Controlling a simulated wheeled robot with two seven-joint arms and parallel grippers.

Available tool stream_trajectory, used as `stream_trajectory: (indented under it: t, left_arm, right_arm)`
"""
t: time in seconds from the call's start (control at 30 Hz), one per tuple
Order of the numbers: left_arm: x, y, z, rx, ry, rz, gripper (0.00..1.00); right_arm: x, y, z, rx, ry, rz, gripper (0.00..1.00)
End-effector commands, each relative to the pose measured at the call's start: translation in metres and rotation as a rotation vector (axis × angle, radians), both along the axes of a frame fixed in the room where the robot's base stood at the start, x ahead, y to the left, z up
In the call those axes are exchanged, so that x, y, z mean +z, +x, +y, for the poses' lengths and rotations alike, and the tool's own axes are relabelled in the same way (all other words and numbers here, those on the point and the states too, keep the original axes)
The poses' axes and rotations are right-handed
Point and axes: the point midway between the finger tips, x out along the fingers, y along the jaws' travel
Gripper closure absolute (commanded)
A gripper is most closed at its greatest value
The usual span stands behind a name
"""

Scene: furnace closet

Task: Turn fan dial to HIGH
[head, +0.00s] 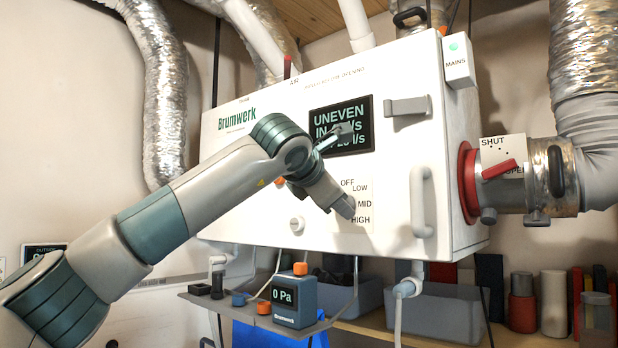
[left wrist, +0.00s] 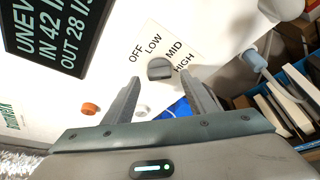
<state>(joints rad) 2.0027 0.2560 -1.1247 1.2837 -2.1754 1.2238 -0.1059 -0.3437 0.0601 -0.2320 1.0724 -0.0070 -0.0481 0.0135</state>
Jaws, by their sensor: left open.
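The fan dial (left wrist: 160,69) is a small grey knob on a white label plate marked OFF, LOW, MID and HIGH, on the front of the white furnace cabinet (head: 235,185). I cannot tell for sure which mark it points to. My left gripper (head: 343,203) reaches in front of the plate and hides most of the dial in the head view. In the left wrist view the gripper (left wrist: 162,84) is open, its two fingers pointing at the panel with the dial ahead between their tips. The fingers look apart from the dial. My right gripper is not in view.
A black display (head: 340,125) reading UNEVEN is above the dial. A white vertical handle (head: 421,202) and a grey latch (head: 407,106) stick out to the right. Below are a gauge box reading 0 Pa (head: 294,300) and a shelf with grey bins (head: 435,308).

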Motion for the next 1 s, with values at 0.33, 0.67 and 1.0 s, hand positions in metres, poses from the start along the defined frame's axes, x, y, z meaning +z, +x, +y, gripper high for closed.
stream_trajectory:
  t: [0.33, 0.67, 1.0]
  left_arm:
    - [0.017, -0.066, 0.024, 0.001, 0.0, -0.004, 0.48]
    - [0.033, -0.117, 0.041, 0.001, -0.001, -0.002, 0.48]
    - [0.038, -0.132, 0.046, 0.0, 0.001, 0.0, 0.48]
  right_arm:
    - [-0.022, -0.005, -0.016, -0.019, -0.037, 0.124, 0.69]
    - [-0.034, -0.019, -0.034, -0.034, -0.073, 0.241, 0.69]
    - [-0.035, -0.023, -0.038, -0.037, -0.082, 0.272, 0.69]
